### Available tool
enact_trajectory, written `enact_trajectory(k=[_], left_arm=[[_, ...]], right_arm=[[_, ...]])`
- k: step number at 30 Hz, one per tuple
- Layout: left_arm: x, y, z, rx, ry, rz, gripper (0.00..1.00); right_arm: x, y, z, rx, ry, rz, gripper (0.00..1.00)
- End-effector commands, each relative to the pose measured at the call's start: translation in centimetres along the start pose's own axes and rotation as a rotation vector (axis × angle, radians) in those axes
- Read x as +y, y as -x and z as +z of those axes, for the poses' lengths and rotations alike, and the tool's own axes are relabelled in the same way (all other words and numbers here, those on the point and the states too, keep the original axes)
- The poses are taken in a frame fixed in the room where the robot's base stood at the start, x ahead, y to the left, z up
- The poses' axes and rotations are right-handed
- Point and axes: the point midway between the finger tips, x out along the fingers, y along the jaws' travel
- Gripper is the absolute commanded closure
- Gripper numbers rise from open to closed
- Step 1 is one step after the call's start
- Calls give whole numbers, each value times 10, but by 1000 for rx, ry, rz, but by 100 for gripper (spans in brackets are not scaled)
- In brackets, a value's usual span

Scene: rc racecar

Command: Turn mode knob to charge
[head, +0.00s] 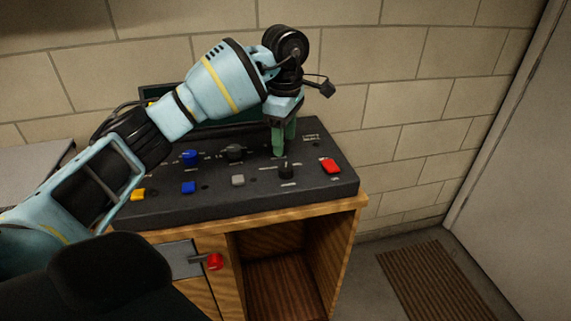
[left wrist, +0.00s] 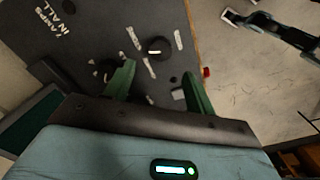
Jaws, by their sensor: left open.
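A dark control panel (head: 210,205) lies on a wooden cabinet. It carries a front black knob (head: 286,171), a rear black knob (head: 235,153) and a blue knob (head: 190,157). My left gripper (head: 284,150) points down over the panel's right part, just behind the front black knob; contact is unclear. In the left wrist view, its green fingers (left wrist: 160,84) are spread with nothing held between them. A round black knob with a white mark (left wrist: 158,47) shows beyond them. An arm end, seemingly my right gripper (left wrist: 231,17), is at upper right.
Yellow (head: 138,194), blue (head: 188,188), grey (head: 238,180) and red (head: 330,166) buttons line the panel's front. A dark screen stands behind, partly hidden by my arm. A brick wall (head: 420,100) is close behind. A red drawer knob (head: 214,261) sticks out below.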

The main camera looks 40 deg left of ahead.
Motion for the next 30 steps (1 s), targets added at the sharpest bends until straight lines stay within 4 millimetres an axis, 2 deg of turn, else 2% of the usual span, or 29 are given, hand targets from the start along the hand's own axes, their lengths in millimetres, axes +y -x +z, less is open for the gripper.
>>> enact_trajectory(k=[5, 18, 23, 30], left_arm=[[0, -9, 0, -2, 0, -2, 45], [0, -68, 1, -4, 0, -1, 45], [0, -77, 1, -4, 0, 0, 45], [0, -78, 2, -5, 0, 1, 45]], right_arm=[[0, 1, 0, -1, 1, 0, 100], [0, 2, 0, 0, 1, 0, 100], [0, 2, -1, 0, 1, 0, 100], [0, 2, -1, 1, 1, 0, 100]])
